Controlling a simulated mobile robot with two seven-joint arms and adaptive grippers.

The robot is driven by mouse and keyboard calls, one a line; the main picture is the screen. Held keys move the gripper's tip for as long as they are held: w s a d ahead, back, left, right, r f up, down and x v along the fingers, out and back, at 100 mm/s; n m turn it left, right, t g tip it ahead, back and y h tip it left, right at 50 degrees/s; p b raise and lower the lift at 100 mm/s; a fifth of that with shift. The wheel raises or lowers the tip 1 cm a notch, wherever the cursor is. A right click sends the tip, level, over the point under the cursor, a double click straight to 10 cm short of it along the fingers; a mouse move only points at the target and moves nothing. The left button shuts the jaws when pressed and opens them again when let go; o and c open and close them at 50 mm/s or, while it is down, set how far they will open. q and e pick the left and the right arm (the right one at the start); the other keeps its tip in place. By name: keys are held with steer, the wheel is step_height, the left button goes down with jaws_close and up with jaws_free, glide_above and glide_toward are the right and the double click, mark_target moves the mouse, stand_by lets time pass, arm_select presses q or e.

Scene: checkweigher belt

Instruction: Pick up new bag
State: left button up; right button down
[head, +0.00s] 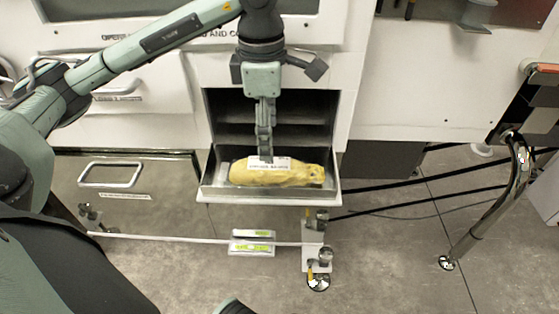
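A yellow bag (300,172) with a white printed label lies lengthwise in an open metal tray (212,192) at the front of a cabinet opening. My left gripper (265,158) points straight down over the left-middle part of the bag. Its fingertips are at the bag's label and appear to touch or nearly touch it. The fingers look close together, seen edge-on, so I cannot tell whether they grip the bag. My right gripper is not in view.
Dark shelves (300,110) stand behind the tray inside the cabinet. A drawer with a handle (110,174) is at the left. A metal post (490,215) and black cables are at the right. A white rail with feet crosses the floor below the tray.

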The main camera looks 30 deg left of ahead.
mark_target(269, 164)
arm_select(q)
steer(key=shift+a+f, duration=0.35)
steer(key=shift+f, duration=0.05)
steer(key=f, duration=0.5)
steer(key=shift+s+d+f, duration=0.1)
steer(key=shift+d+f, duration=0.15)
steer(key=shift+d, duration=0.1)
steer(key=shift+f, duration=0.6)
steer(key=shift+c, duration=0.6)
steer(key=c, duration=1.4)
